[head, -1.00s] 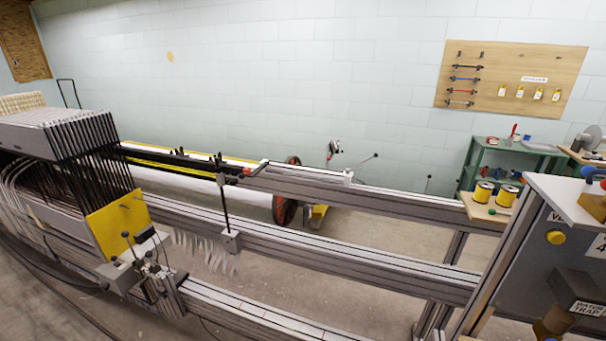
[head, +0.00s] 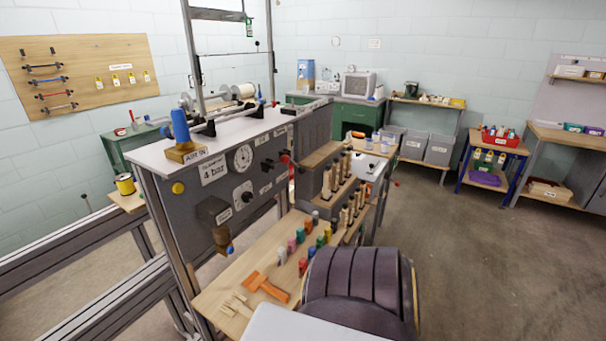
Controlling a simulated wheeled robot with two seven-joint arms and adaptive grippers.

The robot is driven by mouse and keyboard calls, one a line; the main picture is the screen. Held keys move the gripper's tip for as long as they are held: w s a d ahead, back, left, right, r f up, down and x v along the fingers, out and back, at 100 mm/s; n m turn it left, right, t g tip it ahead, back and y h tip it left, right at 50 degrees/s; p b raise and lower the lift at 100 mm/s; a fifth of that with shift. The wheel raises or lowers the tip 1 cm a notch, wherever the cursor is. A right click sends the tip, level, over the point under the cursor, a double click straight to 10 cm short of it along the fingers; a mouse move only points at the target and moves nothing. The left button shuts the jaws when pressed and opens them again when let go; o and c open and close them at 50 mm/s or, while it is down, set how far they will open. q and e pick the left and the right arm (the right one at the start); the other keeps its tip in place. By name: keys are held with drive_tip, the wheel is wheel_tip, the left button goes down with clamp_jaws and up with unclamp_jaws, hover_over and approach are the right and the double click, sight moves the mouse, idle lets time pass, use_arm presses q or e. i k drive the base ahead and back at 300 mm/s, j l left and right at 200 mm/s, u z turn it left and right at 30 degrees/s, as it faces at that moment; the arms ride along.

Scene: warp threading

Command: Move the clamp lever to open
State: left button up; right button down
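I cannot tell which part is the clamp lever. A small lever with a red end (head: 285,158) sticks out from the grey control panel (head: 208,232), right of a round white gauge (head: 243,157). A lower dial with a black knob (head: 246,197) sits below the gauge. Neither of my grippers shows in the head view.
A wooden shelf (head: 222,268) below the panel holds coloured pegs and an orange tool (head: 265,287). A dark ribbed rounded object (head: 352,276) fills the lower middle. Metal rails (head: 80,250) run at left. Open floor (head: 480,260) lies at right, before the benches.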

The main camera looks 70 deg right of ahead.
sight(302, 169)
drive_tip(key=z, duration=2.35)
drive_tip(key=i+l+u, duration=0.4)
drive_tip(key=k+j, duration=0.05)
drive_tip(key=j, duration=0.05)
